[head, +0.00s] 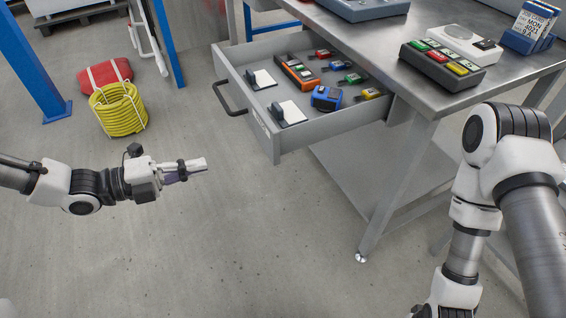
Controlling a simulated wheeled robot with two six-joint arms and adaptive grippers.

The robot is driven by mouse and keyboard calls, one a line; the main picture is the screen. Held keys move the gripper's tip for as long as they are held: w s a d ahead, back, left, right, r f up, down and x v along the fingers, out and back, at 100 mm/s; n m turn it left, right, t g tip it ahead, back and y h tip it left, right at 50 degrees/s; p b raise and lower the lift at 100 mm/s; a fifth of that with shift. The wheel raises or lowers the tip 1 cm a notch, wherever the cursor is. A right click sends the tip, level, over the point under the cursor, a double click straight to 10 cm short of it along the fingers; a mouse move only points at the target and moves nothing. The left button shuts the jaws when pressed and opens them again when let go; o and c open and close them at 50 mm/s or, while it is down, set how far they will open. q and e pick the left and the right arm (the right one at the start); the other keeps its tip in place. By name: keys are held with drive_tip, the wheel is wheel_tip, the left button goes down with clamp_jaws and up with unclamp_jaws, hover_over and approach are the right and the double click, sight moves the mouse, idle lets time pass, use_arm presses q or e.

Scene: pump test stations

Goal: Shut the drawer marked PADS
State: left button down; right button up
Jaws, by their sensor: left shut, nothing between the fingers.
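A grey drawer (270,137) is pulled out from under the metal workbench. It has a dark bar handle (229,99) on its front. A pale label (262,124) shows on the drawer front, but I cannot read it from here. Inside lie several small items, among them a blue tape measure (326,97) and two dark-handled pieces with white plates. My left gripper (204,163) is shut and empty, in front of the drawer and below its front in the picture, apart from it. My right arm comes in at the right; its gripper is out of view.
The workbench (413,92) carries a button box (442,66) and a blue card holder (528,37). A yellow hose coil (119,109) and red bag (103,76) lie on the floor. Floor before the drawer is clear.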

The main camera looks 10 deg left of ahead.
use_arm(q)
drive_tip(key=w+a+t+b, duration=0.1)
drive_tip(key=a+t, duration=0.1)
drive_tip(key=b, duration=0.6)
approach(262, 135)
drive_tip(key=shift+n, duration=0.3)
drive_tip(key=x, duration=0.6)
drive_tip(key=shift+d, duration=0.2)
drive_tip(key=shift+w+d+r, duration=0.1)
drive_tip(key=shift+w+d, duration=0.2)
drive_tip(key=shift+d, duration=0.05)
use_arm(e)
wheel_tip(262, 135, down, 9)
drive_tip(key=shift+r, duration=0.2)
use_arm(q)
drive_tip(key=shift+d, duration=0.1)
use_arm(e)
drive_tip(key=shift+a, duration=0.1)
